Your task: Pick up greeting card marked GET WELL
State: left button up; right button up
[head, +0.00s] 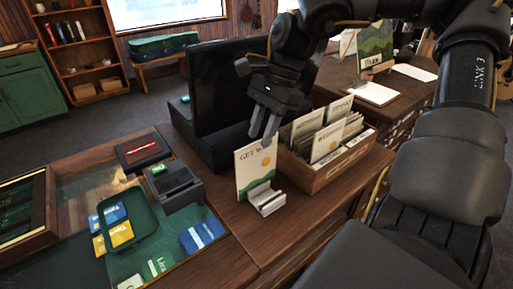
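The GET WELL greeting card (252,177) is pale with a green lower part and a yellow disc. It stands upright by a small silver card stand (266,199) on the wooden counter. My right gripper (263,132) is just above the card, pointing down, with its two fingers apart. One fingertip overlaps the card's top edge and hides the end of its lettering. I cannot tell whether it touches the card. My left gripper is out of view.
A wooden box of cards (318,177) stands close right of the card. A black monitor (222,88) is behind. A card terminal (177,183), a green tray (128,222) and a glass-topped display lie left. Bare counter (232,213) lies in front.

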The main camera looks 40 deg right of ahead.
aim_at(255, 151)
jog(key=p+x, duration=0.1)
jog(key=x, duration=0.3)
jog(key=shift+w+d+f, duration=0.15)
jog(key=shift+w+f, duration=0.05)
jog(key=shift+f+p, duration=0.3)
jog(key=shift+f, duration=0.15)
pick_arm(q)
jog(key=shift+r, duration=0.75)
pick_arm(e)
jog(key=shift+a, duration=0.2)
pick_arm(q)
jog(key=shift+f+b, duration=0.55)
jog(key=shift+b, duration=0.05)
pick_arm(e)
jog(key=shift+f, duration=0.3)
grip_shut()
